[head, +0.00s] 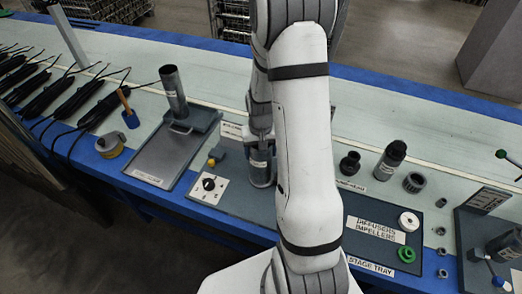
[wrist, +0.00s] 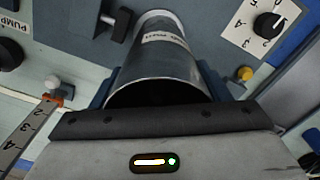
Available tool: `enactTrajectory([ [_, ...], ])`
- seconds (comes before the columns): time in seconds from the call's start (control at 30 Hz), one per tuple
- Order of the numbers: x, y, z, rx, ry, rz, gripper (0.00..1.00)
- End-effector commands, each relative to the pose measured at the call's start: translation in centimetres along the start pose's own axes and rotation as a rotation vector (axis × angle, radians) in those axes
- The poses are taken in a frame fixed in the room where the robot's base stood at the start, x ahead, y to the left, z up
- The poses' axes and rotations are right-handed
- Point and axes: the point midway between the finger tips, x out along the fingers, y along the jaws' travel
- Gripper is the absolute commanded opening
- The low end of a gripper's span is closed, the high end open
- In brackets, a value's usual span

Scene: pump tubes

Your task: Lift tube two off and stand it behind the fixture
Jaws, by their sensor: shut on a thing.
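A metallic grey tube (wrist: 160,68) with a white label band fills the middle of the wrist view, its dark open mouth towards me. The label is too small to read, so I cannot tell its number. My gripper (wrist: 157,92) is shut on this tube, with a finger on each side. In the head view the labelled tube (head: 261,172) is upright on the blue-grey fixture plate (head: 233,196), partly hidden by my arm. Whether its foot touches the plate is unclear. A second grey tube (head: 174,91) stands upright on a separate plate to the left.
A dial (head: 209,184) and yellow button (head: 211,162) are beside the held tube. A stage tray (head: 349,239) with white and green rings lies right. A black-capped bottle (head: 390,160) stands behind it.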

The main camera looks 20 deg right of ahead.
Motion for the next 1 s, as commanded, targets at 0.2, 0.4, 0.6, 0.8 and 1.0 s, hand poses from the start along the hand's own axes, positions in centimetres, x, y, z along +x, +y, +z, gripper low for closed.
enactTrajectory([
  [0.2,-0.4,0.0,-0.1,0.000,0.001,0.000,0.36],
  [0.4,-0.8,0.0,-0.1,0.000,0.002,0.000,0.36],
  [0.6,-1.2,0.0,-0.1,0.000,0.002,0.000,0.36],
  [0.8,-1.3,0.0,-0.1,0.000,0.002,0.000,0.36],
  [1.0,-1.4,0.0,-0.1,0.000,0.002,0.000,0.36],
])
